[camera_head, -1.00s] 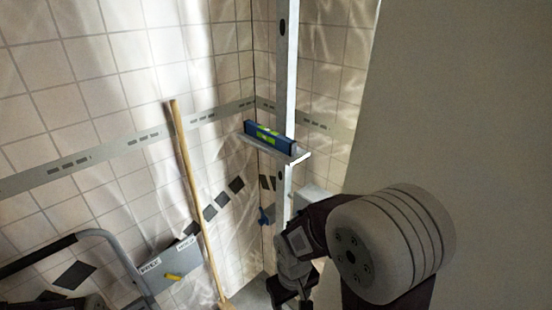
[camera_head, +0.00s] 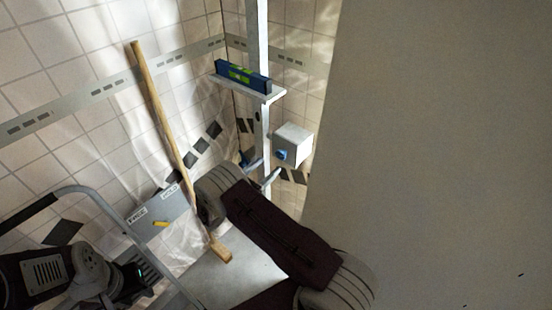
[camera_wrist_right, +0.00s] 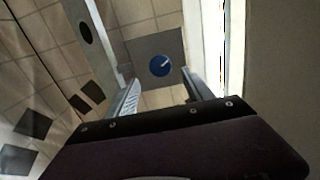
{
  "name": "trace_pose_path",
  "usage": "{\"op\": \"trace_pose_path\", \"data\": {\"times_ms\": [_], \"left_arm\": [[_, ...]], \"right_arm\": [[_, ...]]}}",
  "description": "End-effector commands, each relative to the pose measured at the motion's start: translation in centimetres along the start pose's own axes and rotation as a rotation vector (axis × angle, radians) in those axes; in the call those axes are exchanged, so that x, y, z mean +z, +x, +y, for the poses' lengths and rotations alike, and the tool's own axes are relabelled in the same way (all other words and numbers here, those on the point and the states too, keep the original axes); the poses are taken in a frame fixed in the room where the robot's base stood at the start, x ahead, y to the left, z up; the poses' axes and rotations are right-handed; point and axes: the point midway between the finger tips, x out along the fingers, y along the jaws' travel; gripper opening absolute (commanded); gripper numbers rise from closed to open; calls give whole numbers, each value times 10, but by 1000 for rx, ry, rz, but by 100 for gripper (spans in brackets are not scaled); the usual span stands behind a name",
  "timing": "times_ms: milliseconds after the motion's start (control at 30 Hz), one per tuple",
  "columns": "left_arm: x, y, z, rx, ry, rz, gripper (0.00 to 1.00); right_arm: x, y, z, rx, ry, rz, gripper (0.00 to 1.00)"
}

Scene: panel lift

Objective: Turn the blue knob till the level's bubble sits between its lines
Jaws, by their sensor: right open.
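The blue knob (camera_head: 281,155) is on the front of a pale box (camera_head: 295,141) beside the metal post. In the right wrist view the round knob (camera_wrist_right: 160,66) shows a white pointer mark, tilted up to the right. The blue level (camera_head: 243,76) lies on a shelf on the post; its green vials show, but the bubble is too small to read. My right gripper (camera_head: 266,172) is open just below and left of the knob, apart from it. In its wrist view the open fingers (camera_wrist_right: 161,92) point towards the knob, with nothing between them. My left gripper (camera_head: 135,277) is at lower left, its jaws unclear.
The metal post (camera_head: 264,120) stands close to the box. A wooden-handled tool (camera_head: 160,115) leans on the tiled wall. A grey plate with a yellow lever (camera_head: 160,223) and a curved rail (camera_head: 95,198) are at left. A large plain panel (camera_head: 430,150) fills the right side.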

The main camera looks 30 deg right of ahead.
Motion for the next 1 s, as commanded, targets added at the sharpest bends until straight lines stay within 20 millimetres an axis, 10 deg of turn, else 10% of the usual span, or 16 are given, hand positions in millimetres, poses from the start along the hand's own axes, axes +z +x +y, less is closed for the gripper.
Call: {"op": "trace_pose_path", "data": {"times_ms": [300, 600, 833, 1000], "left_arm": [[-1, -9, 0, 0, 0, 0, 36], [-1, -9, 0, 0, 0, 0, 36], [-1, -9, 0, 0, 0, 0, 36], [0, 4, 0, 0, 0, 0, 36]], "right_arm": [[1, 54, -1, -3, 0, 1, 60], [0, 58, -1, -1, 0, 1, 60], [0, 58, -1, -1, 0, 2, 0], [-5, 58, 0, -1, 99, 1, 0]]}}
